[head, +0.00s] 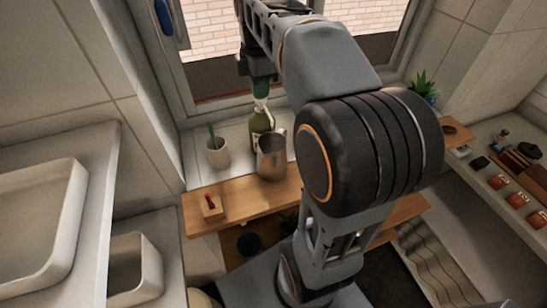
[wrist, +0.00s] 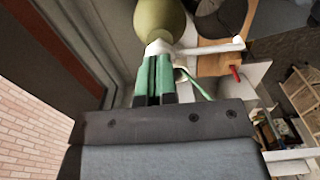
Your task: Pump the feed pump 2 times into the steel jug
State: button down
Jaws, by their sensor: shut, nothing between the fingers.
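The feed pump is a green bottle (head: 261,122) with a white pump head, standing on the window ledge. The steel jug (head: 272,160) stands just in front of it, upright, on the ledge by the wooden board. My gripper (head: 261,88) is shut and empty, pointing down directly over the pump head. In the wrist view the closed green fingertips (wrist: 155,62) are at the white pump head (wrist: 160,47); whether they press on it I cannot tell. The white spout (wrist: 215,48) reaches sideways towards the dark jug (wrist: 222,15). My arm hides part of the ledge to the right.
A pale cup (head: 217,153) with a green stick stands left of the bottle. A small wooden block (head: 210,207) with a red piece sits on the wooden board (head: 245,194). A potted plant (head: 424,87) is at the right. The window is behind the bottle.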

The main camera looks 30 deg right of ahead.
jog(key=shift+f+b, duration=0.4)
jog(key=shift+f, duration=0.35)
jog(key=shift+r, duration=0.2)
jog(key=shift+r+p, duration=2)
jog(key=shift+p, duration=0.05)
jog(key=shift+f, duration=0.3)
